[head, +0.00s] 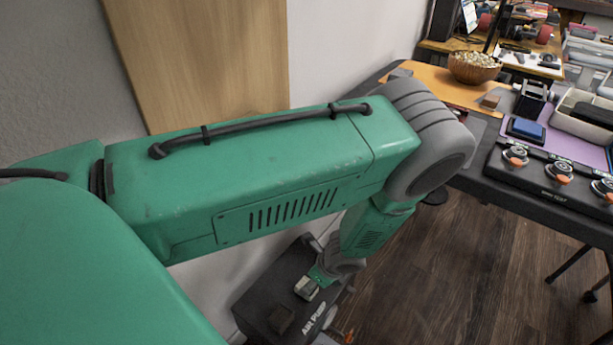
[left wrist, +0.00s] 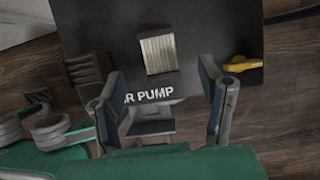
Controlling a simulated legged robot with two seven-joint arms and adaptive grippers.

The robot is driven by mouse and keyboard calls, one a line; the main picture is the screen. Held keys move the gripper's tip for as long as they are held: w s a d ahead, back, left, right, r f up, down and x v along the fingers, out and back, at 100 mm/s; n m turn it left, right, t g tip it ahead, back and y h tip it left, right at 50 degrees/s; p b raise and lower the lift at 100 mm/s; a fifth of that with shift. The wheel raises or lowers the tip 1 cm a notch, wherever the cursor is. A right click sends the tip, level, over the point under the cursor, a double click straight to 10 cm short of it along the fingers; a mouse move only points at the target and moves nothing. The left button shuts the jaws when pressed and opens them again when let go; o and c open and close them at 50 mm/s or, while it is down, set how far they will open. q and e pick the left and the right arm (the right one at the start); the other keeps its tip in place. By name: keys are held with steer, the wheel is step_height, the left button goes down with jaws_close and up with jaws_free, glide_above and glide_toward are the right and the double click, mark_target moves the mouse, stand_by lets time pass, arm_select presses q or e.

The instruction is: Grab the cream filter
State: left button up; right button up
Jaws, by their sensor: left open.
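The cream filter (left wrist: 158,54) is a small, ribbed, pale block on top of the black air pump (left wrist: 215,30) in the left wrist view. In the head view the filter (head: 306,289) shows as a small pale block on the pump (head: 258,290), which stands low near the wall. My left gripper (left wrist: 162,78) is open, its two fingers apart to either side of the filter's near end. I see no contact with the filter. In the head view the hand is largely hidden by my arm links. My right gripper is not in view.
A yellow valve handle (left wrist: 243,64) sticks out at the pump's right side, and a dark slotted part (left wrist: 85,70) is at its left. A black table (head: 480,185) at the right carries a wooden bowl (head: 474,68) and a knob panel (head: 555,178). The wood floor (head: 450,270) between is clear.

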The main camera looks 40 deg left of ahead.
arm_select(q)
steer(key=shift+a+f, duration=0.15)
steer(key=shift+f, duration=0.55)
steer(key=shift+f+b, duration=0.25)
steer(key=shift+b, duration=0.1)
steer(key=b+x, duration=0.3)
steer(key=x, duration=0.1)
steer(key=shift+a+f, duration=0.1)
steer(key=shift+f, duration=0.05)
steer(key=shift+a+f, duration=0.2)
steer(key=shift+f, duration=0.05)
steer(key=shift+r, duration=0.1)
steer(key=shift+d, duration=0.15)
steer(key=c, duration=1.2)
